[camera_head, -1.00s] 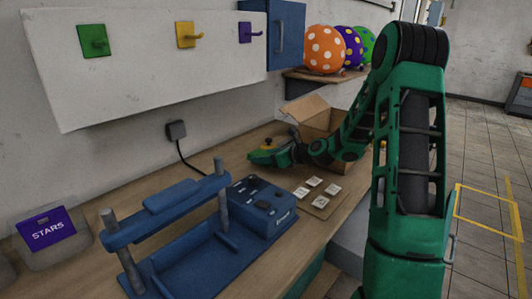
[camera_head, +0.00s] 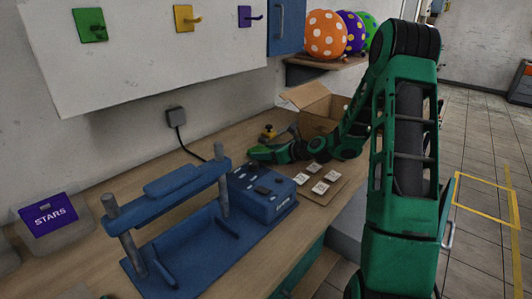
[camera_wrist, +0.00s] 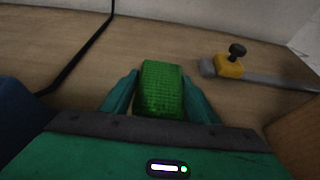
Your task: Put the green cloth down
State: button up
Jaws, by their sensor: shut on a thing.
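The green cloth (camera_wrist: 162,88) is a small bright green textured block in the wrist view, between the two fingers of my gripper (camera_wrist: 160,95). The gripper is shut on it. In the head view my gripper (camera_head: 262,152) is low over the wooden table (camera_wrist: 60,60), behind the blue press. I cannot tell whether the cloth touches the table.
A blue press (camera_head: 175,215) with a control box (camera_head: 265,193) stands in front of my gripper. A tool with a yellow block and black knob (camera_wrist: 230,66) lies right of the cloth. An open cardboard box (camera_head: 315,112) and a board with several white cards (camera_head: 318,183) are nearby.

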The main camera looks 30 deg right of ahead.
jog(key=shift+f, duration=0.5)
jog(key=o, duration=1.2)
jog(key=shift+s, duration=0.1)
